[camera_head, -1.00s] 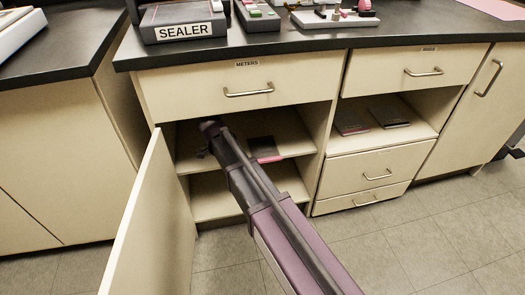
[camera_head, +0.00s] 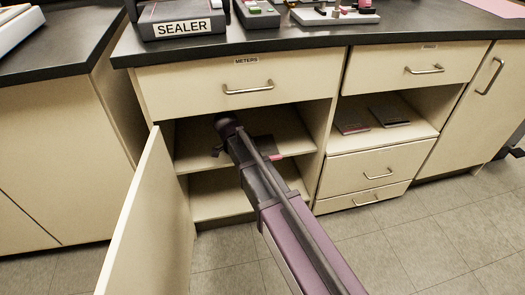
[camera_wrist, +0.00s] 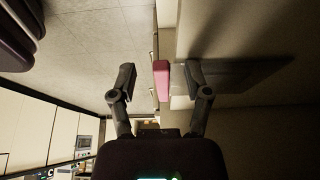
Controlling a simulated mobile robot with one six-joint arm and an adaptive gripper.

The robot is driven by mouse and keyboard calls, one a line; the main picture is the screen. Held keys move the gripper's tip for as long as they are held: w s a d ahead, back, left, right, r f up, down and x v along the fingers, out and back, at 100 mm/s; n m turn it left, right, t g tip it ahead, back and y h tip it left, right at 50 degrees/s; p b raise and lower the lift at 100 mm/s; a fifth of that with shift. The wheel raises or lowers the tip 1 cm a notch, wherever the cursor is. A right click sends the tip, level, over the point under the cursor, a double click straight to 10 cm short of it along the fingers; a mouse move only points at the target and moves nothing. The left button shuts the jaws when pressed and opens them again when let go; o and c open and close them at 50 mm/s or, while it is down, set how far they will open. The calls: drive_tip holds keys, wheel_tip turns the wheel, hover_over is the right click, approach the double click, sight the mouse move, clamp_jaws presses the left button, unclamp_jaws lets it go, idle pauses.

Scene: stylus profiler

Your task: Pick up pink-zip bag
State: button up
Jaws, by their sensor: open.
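The pink-zip bag (camera_head: 276,156) is flat and dark with a pink strip along its front edge. It lies on the upper shelf of the open cabinet, partly hidden by my arm in the head view. In the wrist view its pink strip (camera_wrist: 162,78) appears between the two fingers of my gripper (camera_wrist: 159,80), and its dark body extends to the right, behind the right finger. My gripper is open, with visible gaps on both sides of the strip. I cannot tell how far the fingertips are from the bag in depth.
An open door (camera_head: 143,220) stands left of my arm. A METERS drawer (camera_head: 235,88) is above the shelf. Two flat dark items (camera_head: 350,122) (camera_head: 389,116) lie in the right compartment. A SEALER device (camera_head: 182,20) stands on the counter. The lower shelf (camera_head: 215,195) looks empty where visible.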

idle(0.4)
clamp_jaws()
drive_tip(key=shift+r, duration=0.15)
drive_tip(key=s+d, duration=0.2)
drive_tip(key=s, duration=0.6)
drive_tip(key=s+d+r+p, duration=0.1)
drive_tip(key=s+d, duration=0.2)
drive_tip(key=s, duration=0.6)
drive_tip(key=shift+s+r, duration=0.15)
drive_tip(key=shift+s, duration=0.05)
drive_tip(key=c, duration=0.7)
unclamp_jaws()
clamp_jaws()
